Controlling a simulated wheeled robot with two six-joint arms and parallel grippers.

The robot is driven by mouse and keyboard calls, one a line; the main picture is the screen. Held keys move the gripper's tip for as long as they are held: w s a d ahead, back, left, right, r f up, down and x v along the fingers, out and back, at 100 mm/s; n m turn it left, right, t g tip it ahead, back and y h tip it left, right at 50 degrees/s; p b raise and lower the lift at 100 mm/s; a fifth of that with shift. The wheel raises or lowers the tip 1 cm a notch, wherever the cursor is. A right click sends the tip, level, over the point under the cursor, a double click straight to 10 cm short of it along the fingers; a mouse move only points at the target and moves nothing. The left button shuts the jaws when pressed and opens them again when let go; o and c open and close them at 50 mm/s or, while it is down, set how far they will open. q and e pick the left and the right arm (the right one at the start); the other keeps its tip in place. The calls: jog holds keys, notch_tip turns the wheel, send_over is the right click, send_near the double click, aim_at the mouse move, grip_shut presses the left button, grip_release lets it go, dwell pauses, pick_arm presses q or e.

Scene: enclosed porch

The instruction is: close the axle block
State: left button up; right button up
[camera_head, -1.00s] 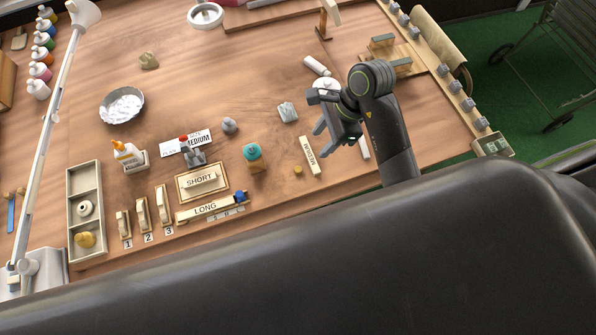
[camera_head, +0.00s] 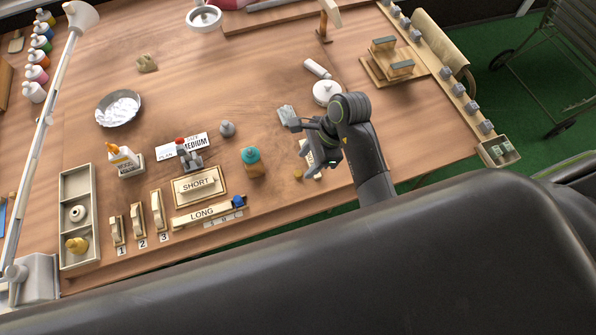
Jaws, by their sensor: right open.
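I cannot tell for sure which thing is the axle block. A wooden base with two grey-topped uprights (camera_head: 370,70) stands at the back right. Nearer are wooden pieces marked SHORT (camera_head: 183,199) and LONG (camera_head: 202,215). A pale strip (camera_head: 306,148), which read MEDIUM earlier, lies at the right gripper and is mostly hidden by it. My right gripper (camera_head: 304,150) is open, with its fingers over or around this strip; contact is unclear. A small grey block (camera_head: 288,116) is close to its upper finger. My left gripper is out of view.
A glue bottle (camera_head: 124,160), a teal-capped jar (camera_head: 251,162) and a red-topped grey tool (camera_head: 188,153) stand left of the gripper. A round white container (camera_head: 326,92) is just behind my right arm. The tabletop's back middle is fairly clear.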

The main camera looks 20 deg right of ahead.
aim_at(299, 173)
jog(key=shift+p+x, duration=0.45)
jog(key=shift+x, duration=1.75)
jog(key=shift+c, duration=0.2)
grip_shut()
